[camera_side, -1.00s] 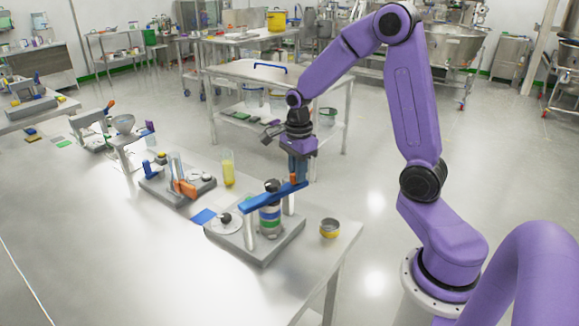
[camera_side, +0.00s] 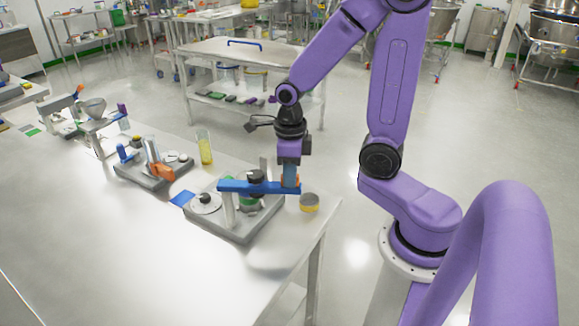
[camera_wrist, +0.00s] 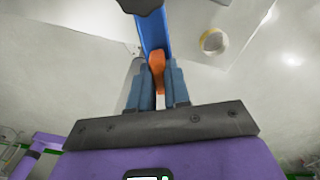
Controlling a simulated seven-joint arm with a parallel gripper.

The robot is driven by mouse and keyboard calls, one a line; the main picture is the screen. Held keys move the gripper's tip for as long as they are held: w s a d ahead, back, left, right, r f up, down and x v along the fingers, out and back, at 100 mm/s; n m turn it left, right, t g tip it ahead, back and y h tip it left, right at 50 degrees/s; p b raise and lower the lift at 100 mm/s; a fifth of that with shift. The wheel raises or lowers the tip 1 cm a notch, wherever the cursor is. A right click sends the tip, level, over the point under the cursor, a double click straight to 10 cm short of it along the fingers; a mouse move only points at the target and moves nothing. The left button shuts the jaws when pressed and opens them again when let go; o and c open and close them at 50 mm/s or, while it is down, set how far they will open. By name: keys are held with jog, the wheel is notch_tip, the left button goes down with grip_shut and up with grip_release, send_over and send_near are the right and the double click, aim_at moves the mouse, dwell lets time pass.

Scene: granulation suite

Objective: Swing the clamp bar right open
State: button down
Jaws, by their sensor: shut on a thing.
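The blue clamp bar (camera_side: 238,187) lies level over the front part of a grey base plate (camera_side: 240,232), with a black knob (camera_side: 256,176) on it. A grey upright post (camera_side: 228,210) stands under its left end. My gripper (camera_side: 291,184) points down at the bar's right end, shut on its orange handle. In the wrist view, the fingers (camera_wrist: 160,88) close on both sides of the orange handle (camera_wrist: 157,62), with the blue bar (camera_wrist: 153,32) running away beyond it.
A small yellow-banded cup (camera_side: 309,203) stands right of the base, close to my gripper and the table edge. A second fixture (camera_side: 153,172) and a yellow-filled cylinder (camera_side: 205,148) stand farther back.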

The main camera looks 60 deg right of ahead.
jog(key=shift+s+a+f+m, duration=0.15)
jog(key=shift+s+a+m, duration=0.3)
jog(key=shift+a, duration=0.2)
jog(key=c, duration=1.1)
grip_release()
jog(key=shift+w, duration=0.2)
jog(key=shift+r, duration=0.4)
notch_tip(320, 180, up, 17)
jog(key=shift+f, duration=0.1)
